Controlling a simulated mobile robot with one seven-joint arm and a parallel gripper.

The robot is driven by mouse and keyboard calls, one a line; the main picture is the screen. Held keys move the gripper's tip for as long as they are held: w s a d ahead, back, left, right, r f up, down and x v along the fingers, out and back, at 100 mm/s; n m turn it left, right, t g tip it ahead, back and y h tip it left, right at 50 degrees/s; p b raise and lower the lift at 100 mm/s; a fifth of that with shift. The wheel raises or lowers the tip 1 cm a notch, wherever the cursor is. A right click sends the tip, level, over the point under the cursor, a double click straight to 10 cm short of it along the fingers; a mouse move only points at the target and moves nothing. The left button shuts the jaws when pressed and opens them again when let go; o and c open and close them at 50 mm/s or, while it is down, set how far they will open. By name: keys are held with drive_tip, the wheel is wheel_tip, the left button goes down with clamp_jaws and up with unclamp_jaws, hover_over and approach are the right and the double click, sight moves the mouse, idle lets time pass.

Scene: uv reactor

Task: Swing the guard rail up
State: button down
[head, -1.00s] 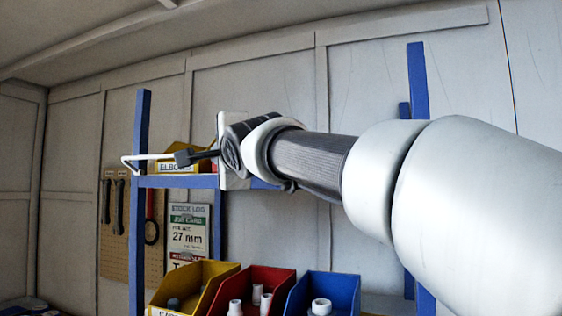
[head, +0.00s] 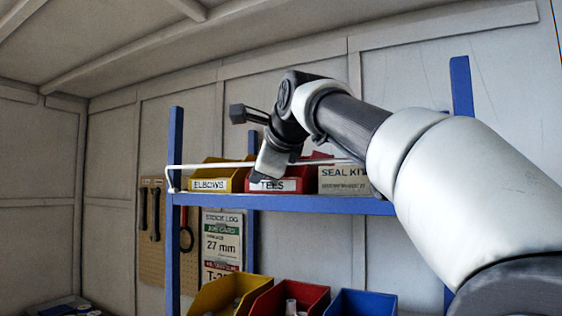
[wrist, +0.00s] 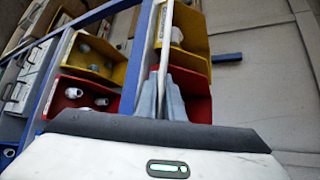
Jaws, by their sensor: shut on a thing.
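The guard rail is a thin white bar (head: 217,165) running across the front of the upper blue shelf, before the labelled bins. Its bent left end meets the blue post. My gripper (head: 268,172) comes down from above at the rail, in front of the red TEES bin. In the wrist view the two grey fingers (wrist: 162,98) are closed around the white rail (wrist: 168,40), which runs away between them. The fingers hide the part of the rail they grip, and my arm hides its right end in the head view.
The shelf (head: 290,204) bears a yellow ELBOWS bin (head: 217,175), a red TEES bin (head: 293,178) and a SEAL KIT box (head: 340,181). Several open bins stand below, including a yellow one (head: 222,293). A pegboard with tools (head: 153,250) hangs at the left. Space above the shelf is open.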

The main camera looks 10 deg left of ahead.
drive_tip(key=shift+w+d+m+g, duration=0.1)
drive_tip(key=shift+w+m+g, duration=0.25)
drive_tip(key=shift+m+g, duration=0.25)
drive_tip(key=shift+f, duration=0.15)
drive_tip(key=c, duration=1.9)
unclamp_jaws()
drive_tip(key=shift+d, duration=0.1)
drive_tip(key=v, duration=1.7)
drive_tip(key=shift+r, duration=0.45)
drive_tip(key=shift+d, duration=0.1)
